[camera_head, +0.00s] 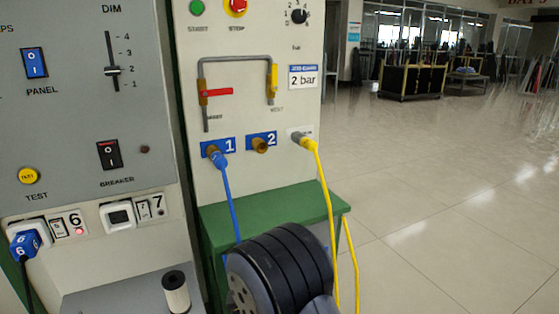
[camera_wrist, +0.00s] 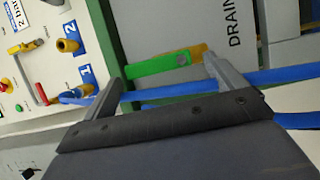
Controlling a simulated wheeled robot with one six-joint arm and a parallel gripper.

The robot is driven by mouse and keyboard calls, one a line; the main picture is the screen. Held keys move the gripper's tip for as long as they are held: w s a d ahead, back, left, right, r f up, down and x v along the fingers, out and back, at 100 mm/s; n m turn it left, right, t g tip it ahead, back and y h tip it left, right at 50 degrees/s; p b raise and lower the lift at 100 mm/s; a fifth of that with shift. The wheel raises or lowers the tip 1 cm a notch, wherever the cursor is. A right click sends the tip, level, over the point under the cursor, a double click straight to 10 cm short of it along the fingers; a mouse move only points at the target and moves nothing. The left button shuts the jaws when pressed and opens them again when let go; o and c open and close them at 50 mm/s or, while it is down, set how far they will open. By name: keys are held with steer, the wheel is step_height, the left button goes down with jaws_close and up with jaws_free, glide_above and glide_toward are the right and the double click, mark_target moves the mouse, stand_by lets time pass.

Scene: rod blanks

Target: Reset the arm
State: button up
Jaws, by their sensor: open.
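My gripper (camera_wrist: 162,68) shows in the wrist view with its two grey fingers spread apart. No object is clearly held between them. A green lever-like piece (camera_wrist: 160,66) with a yellow end lies beyond the fingertips, beside a panel marked DRAIN (camera_wrist: 233,26). A blue hose (camera_wrist: 280,75) runs across the wrist view close to the fingers; I cannot tell whether it touches them. In the head view, part of my dark arm stands at the bottom middle, and my fingers are hidden there.
The blue hose (camera_head: 229,195) plugs into port 1, and a yellow hose (camera_head: 323,185) hangs from the right port. Port 2 (camera_head: 260,144) is empty. A green ledge (camera_head: 290,206) juts out below. A cylinder (camera_head: 176,292) stands on a grey shelf (camera_head: 120,300). Open floor (camera_head: 440,200) lies right.

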steer(key=shift+w, duration=0.3)
steer(key=s+p, duration=0.1)
steer(key=s, duration=1)
steer(key=w+d+m+g+y+b, duration=0.3)
steer(key=w+m+g+b, duration=0.2)
steer(key=w+m+b, duration=0.4)
steer(key=w+m, duration=0.2)
steer(key=w, duration=0.1)
steer(key=shift+w+d+f+m, duration=0.2)
steer(key=shift+w+f+m, duration=0.1)
steer(key=shift+m, duration=0.1)
stand_by(0.7)
